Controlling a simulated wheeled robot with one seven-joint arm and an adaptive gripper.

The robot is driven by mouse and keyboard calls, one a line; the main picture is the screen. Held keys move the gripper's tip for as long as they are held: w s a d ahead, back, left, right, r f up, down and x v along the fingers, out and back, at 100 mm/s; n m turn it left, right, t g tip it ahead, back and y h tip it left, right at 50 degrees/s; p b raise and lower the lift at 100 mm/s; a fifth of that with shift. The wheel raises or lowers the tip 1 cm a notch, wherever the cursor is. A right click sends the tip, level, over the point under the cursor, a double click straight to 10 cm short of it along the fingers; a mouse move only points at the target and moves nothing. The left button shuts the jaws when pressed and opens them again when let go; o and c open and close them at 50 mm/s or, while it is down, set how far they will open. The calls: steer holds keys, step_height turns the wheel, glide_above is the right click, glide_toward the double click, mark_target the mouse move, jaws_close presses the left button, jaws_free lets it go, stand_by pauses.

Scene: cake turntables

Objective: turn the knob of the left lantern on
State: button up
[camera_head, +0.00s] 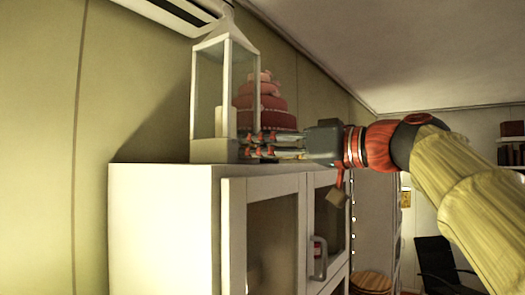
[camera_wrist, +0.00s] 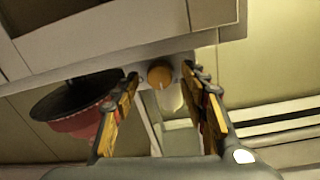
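A white lantern (camera_head: 215,151) with clear panes and a pale candle (camera_head: 226,121) inside stands upright on top of a white cabinet. It is the only lantern in view. Its round orange knob (camera_wrist: 160,75) shows in the wrist view, on the lantern's base; in the head view my gripper hides it. My gripper (camera_head: 247,145) reaches in from the right, fingers at the lantern's base. In the wrist view the gripper (camera_wrist: 160,78) is open, one finger on each side of the knob, with a visible gap on both sides.
A red tiered cake (camera_head: 265,101) stands just behind my fingers, to the right of the lantern; the wrist view shows its dark round stand (camera_wrist: 75,95) close to the left finger. The white cabinet (camera_head: 160,190) has glazed doors below. An air conditioner (camera_head: 172,10) hangs above.

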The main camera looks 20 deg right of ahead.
steer(key=shift+c, duration=1.1)
steer(key=c, duration=0.7)
jaws_close()
steer(key=shift+m, duration=1.5)
steer(key=o, duration=1)
jaws_free()
steer(key=shift+d, duration=0.1)
steer(key=v, duration=1.2)
